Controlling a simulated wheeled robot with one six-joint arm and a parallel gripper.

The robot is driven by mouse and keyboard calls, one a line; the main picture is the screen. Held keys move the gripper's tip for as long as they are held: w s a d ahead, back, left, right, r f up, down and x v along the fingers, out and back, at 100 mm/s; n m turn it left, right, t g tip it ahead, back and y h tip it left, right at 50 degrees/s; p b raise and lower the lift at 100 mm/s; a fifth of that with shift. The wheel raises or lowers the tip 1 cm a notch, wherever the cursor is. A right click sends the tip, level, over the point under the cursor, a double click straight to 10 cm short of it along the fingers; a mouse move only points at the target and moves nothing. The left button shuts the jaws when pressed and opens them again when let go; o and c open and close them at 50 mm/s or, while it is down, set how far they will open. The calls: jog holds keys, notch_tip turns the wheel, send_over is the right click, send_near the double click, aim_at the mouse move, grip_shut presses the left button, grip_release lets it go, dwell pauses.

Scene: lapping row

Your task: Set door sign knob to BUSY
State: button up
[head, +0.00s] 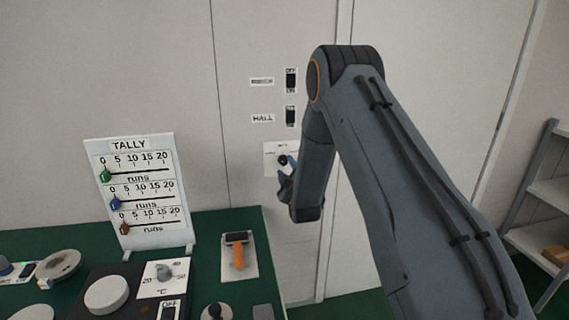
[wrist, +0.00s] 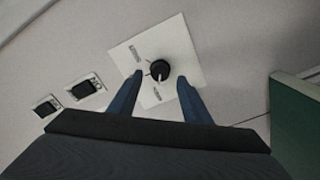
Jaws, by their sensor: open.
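The door sign is a white square plate on the wall with a round black knob. In the wrist view the plate (wrist: 184,50) is turned in the picture, and the knob (wrist: 159,70) has a light pointer mark. Its printed labels are too small to read. In the head view the plate (head: 270,158) and knob (head: 283,160) are partly hidden by my gripper (head: 285,179). My gripper is open, and its two blue fingers show in the wrist view (wrist: 158,96) on either side below the knob. I cannot tell whether they touch it.
Two black wall switches (head: 291,81) (head: 291,115) sit above the plate, one beside a HALL label. A green bench (head: 215,222) at left carries a TALLY board (head: 128,146), an orange-handled lever (head: 238,257) and several dials. A shelf (head: 545,200) stands at right.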

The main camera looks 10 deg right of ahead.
aim_at(284, 162)
jog(key=shift+w+p, duration=0.35)
jog(key=shift+w, duration=1.65)
jog(key=shift+c, duration=0.2)
jog(key=c, duration=1)
